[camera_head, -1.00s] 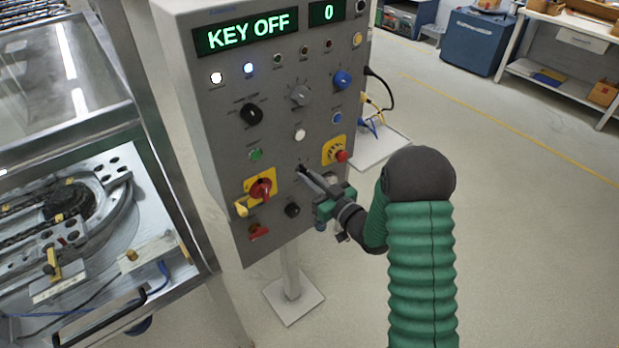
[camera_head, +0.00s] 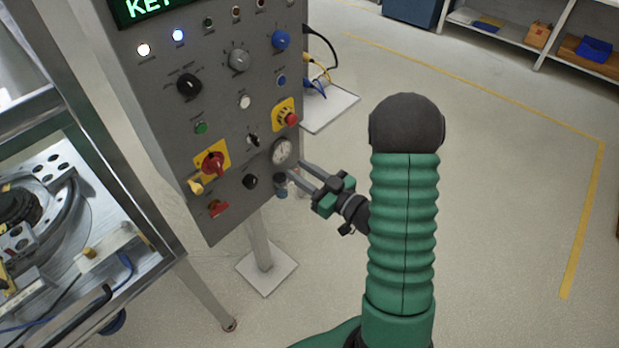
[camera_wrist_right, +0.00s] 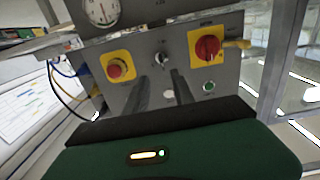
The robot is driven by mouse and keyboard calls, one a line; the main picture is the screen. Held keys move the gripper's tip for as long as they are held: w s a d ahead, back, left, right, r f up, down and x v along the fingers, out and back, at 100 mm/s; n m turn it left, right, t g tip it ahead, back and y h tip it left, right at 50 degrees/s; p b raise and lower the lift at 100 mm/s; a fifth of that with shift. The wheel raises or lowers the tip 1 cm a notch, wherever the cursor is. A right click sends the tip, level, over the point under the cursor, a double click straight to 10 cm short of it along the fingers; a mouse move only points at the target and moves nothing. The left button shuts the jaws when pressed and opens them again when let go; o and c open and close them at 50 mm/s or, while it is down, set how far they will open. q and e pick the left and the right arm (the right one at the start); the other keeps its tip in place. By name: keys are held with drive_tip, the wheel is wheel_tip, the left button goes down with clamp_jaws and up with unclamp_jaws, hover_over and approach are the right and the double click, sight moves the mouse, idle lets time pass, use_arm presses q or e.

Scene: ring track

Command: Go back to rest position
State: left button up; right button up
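My right gripper (camera_head: 297,174) is in front of the lower right edge of the grey control panel (camera_head: 225,107), just right of the round gauge (camera_head: 281,151). Its two fingers are apart with nothing between them. In the right wrist view the open fingers (camera_wrist_right: 160,80) point toward the panel, with the small key switch (camera_wrist_right: 160,60) seen beyond the gap. The key switch also shows in the head view (camera_head: 253,140), clear of the fingers. My left gripper is not in view.
A red rotary switch (camera_head: 213,163) and a red emergency button (camera_head: 291,118) sit on yellow plates on the panel. A metal-framed machine (camera_head: 150,215) stands at left. A small shelf (camera_head: 325,106) with cables juts behind the panel. Open floor (camera_head: 510,200) lies at right.

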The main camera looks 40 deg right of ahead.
drive_tip(key=s+p, duration=0.1)
drive_tip(key=s, duration=0.2)
drive_tip(key=shift+d, duration=0.15)
